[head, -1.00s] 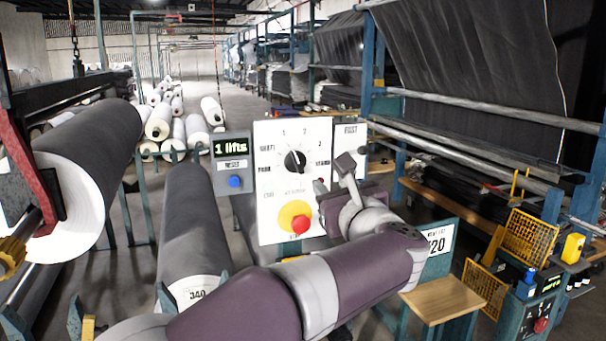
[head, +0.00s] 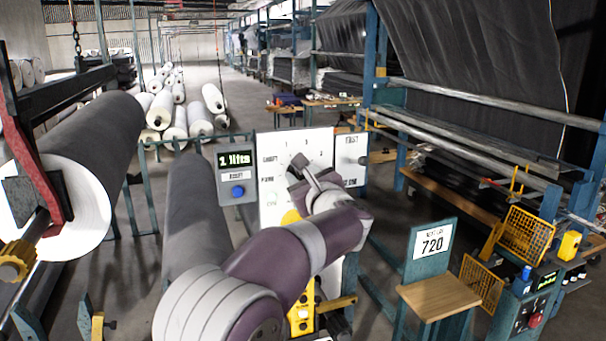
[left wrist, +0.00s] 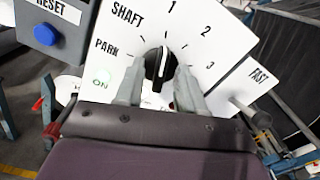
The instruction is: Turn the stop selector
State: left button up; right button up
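The stop selector is a black knob (left wrist: 160,64) with a white line, on a white panel (head: 267,150) marked PARK, SHAFT, 1, 2 and 3. In the left wrist view its line stands nearly upright, roughly toward the 1. My left gripper (left wrist: 160,78) is open, with one finger on each side of the knob. The fingertips are very close to it; I cannot tell whether they touch. In the head view my left gripper (head: 308,175) covers most of the knob. My right gripper is not in view.
Beside the dial are a green display reading "1 lifts" (head: 235,159), a blue RESET button (head: 237,191) and a FAST switch panel (head: 350,160). A yellow disc (head: 290,217) below is partly covered by my arm. A large grey roll (head: 85,150) lies left; a wooden seat (head: 438,296) stands right.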

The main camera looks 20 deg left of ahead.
pick_arm(q)
grip_shut()
